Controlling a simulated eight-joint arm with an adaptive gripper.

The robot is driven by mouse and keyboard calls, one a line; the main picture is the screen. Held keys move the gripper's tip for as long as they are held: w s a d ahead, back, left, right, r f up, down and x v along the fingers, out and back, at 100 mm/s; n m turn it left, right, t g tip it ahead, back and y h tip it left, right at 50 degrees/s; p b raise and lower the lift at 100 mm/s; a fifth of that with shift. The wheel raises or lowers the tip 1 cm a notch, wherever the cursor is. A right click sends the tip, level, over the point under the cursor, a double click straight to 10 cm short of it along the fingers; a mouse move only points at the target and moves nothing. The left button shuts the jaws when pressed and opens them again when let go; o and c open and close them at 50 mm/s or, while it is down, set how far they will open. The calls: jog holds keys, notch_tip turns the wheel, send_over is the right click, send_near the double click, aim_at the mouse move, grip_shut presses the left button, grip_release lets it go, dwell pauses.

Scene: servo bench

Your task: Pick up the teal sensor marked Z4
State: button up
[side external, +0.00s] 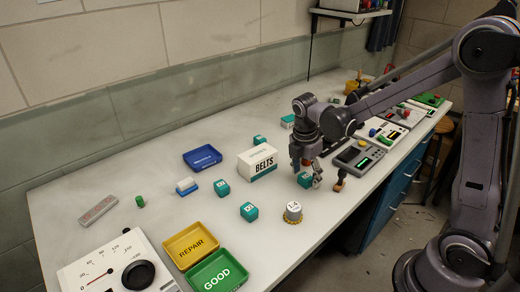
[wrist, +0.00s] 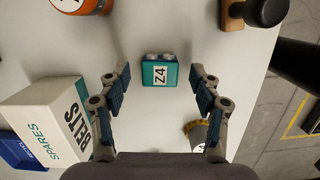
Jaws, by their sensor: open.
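The teal sensor marked Z4 (wrist: 159,72) is a small block with a white label. In the wrist view it lies between the two fingers of my gripper (wrist: 160,82), with bare bench on both sides of it, apart from either finger. In the side external view the sensor (side external: 303,182) is on the bench right under my gripper (side external: 312,178), partly covered by the fingers. My gripper is open and empty.
The white BELTS box (side external: 257,162) stands left of my gripper. A white-topped round piece (side external: 293,210) and a dark-handled stamp (side external: 340,181) are close by. Other teal blocks (side external: 249,211) lie leftward, beyond them the yellow REPAIR tray (side external: 168,250) and green GOOD tray (side external: 194,284).

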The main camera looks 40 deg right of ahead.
jog(key=shift+c, duration=0.3)
jog(key=c, duration=1.1)
jog(key=shift+r, duration=0.1)
